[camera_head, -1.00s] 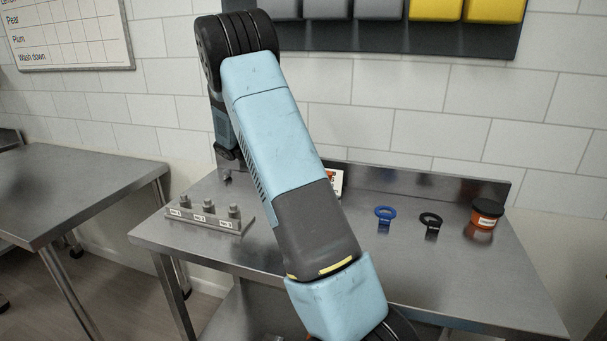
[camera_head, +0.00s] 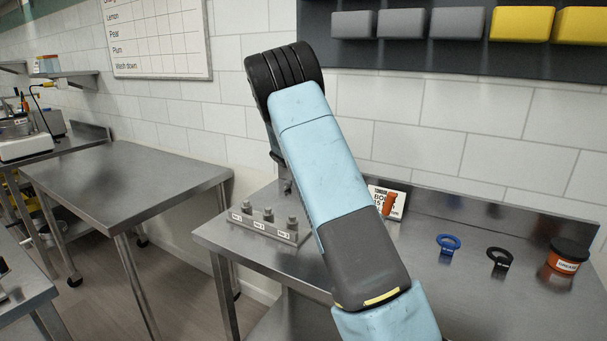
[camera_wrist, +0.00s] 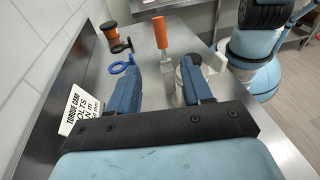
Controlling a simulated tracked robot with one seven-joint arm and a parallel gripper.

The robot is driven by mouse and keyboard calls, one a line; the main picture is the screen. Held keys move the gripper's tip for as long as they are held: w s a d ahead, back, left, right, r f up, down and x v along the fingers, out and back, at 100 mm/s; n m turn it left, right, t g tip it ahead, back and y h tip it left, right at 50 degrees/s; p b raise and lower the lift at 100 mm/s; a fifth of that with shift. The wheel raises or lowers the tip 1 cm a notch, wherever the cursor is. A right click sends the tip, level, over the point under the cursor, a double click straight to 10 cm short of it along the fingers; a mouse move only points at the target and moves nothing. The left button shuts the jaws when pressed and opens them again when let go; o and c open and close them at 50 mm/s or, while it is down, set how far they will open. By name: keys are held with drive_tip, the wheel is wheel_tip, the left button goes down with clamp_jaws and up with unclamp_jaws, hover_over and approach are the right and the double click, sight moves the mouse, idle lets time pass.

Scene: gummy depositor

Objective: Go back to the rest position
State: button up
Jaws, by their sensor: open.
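My gripper (camera_wrist: 168,85) shows in the wrist view with its two blue fingers spread apart, open, with nothing held between them. It points over the steel bench (camera_head: 405,280). In the head view my blue and dark grey arm rises in front of the bench, and the gripper is hidden behind it. No marker for a rest position shows.
On the bench stand a grey three-post holder (camera_head: 268,227), a torque card (camera_head: 386,202), an orange-handled tool (camera_wrist: 161,36), a blue ring (camera_head: 448,242), a black ring (camera_head: 500,258) and a grease jar (camera_head: 567,258). Another steel table (camera_head: 130,185) is at left. Bins (camera_head: 400,23) hang above.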

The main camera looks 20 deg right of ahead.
drive_tip(key=s+a+r+m+t+y, duration=0.2)
drive_tip(key=s+t, duration=0.4)
drive_tip(key=s, duration=0.3)
drive_tip(key=s+a+r+m+t+y, duration=0.2)
drive_tip(key=s+a+t, duration=0.4)
drive_tip(key=s, duration=0.3)
drive_tip(key=s+a+r+m+t+y, duration=0.2)
drive_tip(key=s+a+r+t, duration=0.3)
drive_tip(key=s, duration=0.5)
drive_tip(key=t+y, duration=0.1)
drive_tip(key=t, duration=0.1)
drive_tip(key=shift+t+y, duration=0.4)
